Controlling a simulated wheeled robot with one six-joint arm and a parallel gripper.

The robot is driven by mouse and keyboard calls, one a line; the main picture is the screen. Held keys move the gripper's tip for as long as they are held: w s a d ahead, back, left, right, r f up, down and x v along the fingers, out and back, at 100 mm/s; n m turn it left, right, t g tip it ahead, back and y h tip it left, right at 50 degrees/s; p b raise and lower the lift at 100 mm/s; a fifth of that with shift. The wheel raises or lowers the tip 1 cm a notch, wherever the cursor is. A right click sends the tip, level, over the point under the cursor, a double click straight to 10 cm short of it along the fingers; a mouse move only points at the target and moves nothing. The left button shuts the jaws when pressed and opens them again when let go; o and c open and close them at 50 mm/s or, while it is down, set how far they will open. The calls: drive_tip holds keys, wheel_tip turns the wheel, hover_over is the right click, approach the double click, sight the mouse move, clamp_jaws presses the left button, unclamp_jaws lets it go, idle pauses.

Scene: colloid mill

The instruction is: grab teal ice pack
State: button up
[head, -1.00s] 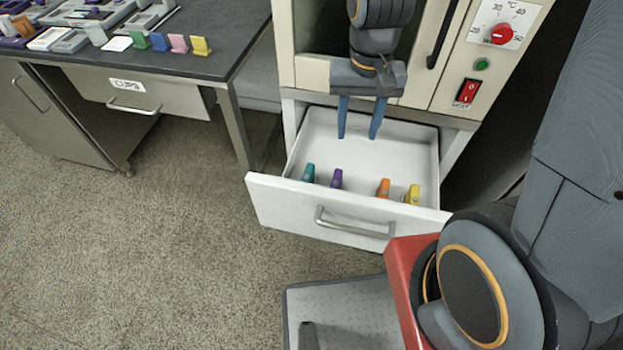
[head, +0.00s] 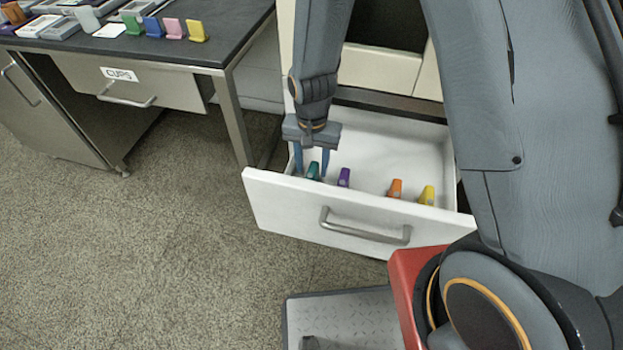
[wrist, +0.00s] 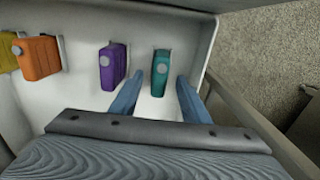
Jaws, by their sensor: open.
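The teal ice pack (head: 313,171) stands in the left end of the open white drawer (head: 375,217), close to the front wall. In the wrist view the teal ice pack (wrist: 160,72) shows upright near a drawer wall, just beyond the fingertips. My gripper (head: 311,175) is open and points down into the drawer, one finger on each side of the pack in the head view.
A purple pack (head: 344,177), an orange pack (head: 395,188) and a yellow pack (head: 427,195) stand in the same drawer to the right. The drawer's rear floor is clear. A dark-topped bench (head: 225,50) with a drawer labelled CUPS stands to the left.

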sight(312, 170)
drive_tip(key=shift+f, duration=1.5)
drive_tip(key=shift+c, duration=0.4)
clamp_jaws()
drive_tip(key=shift+r, duration=0.1)
